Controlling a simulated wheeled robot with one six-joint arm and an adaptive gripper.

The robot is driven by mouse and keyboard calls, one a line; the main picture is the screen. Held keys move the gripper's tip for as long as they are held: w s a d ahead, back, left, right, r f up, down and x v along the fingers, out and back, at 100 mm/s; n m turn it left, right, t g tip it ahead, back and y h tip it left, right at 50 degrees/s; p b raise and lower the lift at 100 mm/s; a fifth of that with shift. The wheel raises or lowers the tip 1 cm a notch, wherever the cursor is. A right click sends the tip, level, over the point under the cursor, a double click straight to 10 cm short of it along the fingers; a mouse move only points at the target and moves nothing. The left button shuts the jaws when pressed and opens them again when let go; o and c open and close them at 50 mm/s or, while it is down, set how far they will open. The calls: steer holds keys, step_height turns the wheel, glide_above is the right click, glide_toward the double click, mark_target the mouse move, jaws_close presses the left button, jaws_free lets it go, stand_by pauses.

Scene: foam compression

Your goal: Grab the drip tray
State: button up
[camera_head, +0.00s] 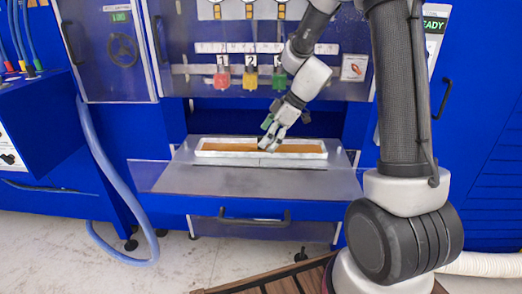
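A long, shallow white-rimmed tray (310,155) with an orange-brown inside, which looks like the drip tray, lies on a grey metal shelf (240,181) of the blue machine. My gripper (268,143) reaches down from the upper right, with its fingertips over the middle of the tray. The fingers cover part of the tray's inside. I cannot tell whether they touch the tray or hold its rim. The finger gap is too small to make out.
Red, yellow and green numbered valves (222,77) hang above the shelf. A black handle (254,217) is on the blue front below it. A light blue hose (112,178) hangs at left. The floor in front is clear at left.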

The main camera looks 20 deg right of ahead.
steer(key=shift+x, duration=1.2)
steer(key=c, duration=1.3)
steer(key=shift+o, duration=0.2)
steer(key=shift+r, duration=0.1)
